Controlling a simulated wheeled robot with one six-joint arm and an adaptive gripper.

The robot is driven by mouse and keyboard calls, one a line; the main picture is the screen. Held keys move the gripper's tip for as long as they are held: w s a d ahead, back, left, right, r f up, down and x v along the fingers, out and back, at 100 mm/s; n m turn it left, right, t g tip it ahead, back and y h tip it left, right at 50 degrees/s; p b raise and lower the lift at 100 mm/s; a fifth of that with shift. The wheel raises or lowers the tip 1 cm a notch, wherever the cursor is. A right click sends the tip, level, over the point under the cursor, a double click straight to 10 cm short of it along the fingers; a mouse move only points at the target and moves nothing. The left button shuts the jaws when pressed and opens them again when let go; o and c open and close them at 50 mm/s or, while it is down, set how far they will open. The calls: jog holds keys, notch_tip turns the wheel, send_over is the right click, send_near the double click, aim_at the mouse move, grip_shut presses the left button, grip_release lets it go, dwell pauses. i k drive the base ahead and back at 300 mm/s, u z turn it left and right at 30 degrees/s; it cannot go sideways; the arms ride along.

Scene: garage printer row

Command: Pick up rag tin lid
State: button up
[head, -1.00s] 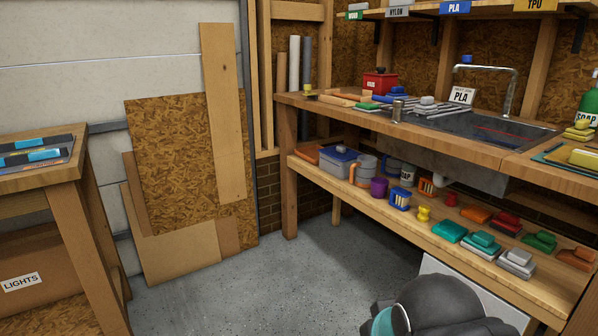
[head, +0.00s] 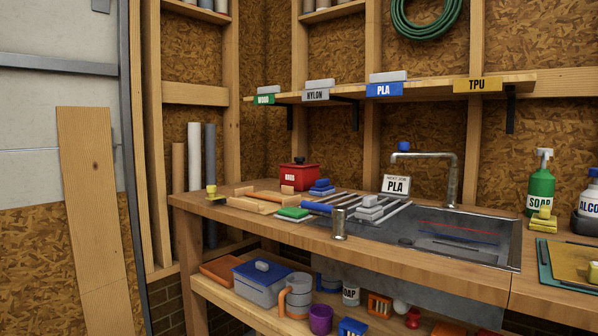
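In the head view a red rag tin (head: 294,179), labelled RAGS, stands at the back of the wooden workbench, left of the sink. Its red lid (head: 298,164) is on top and has a small dark knob. A small tan block stands in front of the tin, and blue stacked pieces (head: 322,187) stand close to its right. My gripper is not in view.
The workbench (head: 400,253) holds a sink (head: 470,236) with a tall faucet (head: 450,185), a metal cup (head: 339,224), wooden boards and a green block. A labelled shelf (head: 420,90) hangs above. A lower shelf carries a blue-lidded box (head: 262,281) and mugs.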

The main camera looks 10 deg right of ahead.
aim_at(299, 163)
jog(key=u, duration=1.3)
jog(key=i, duration=3.1)
jog(key=z, duration=1.6)
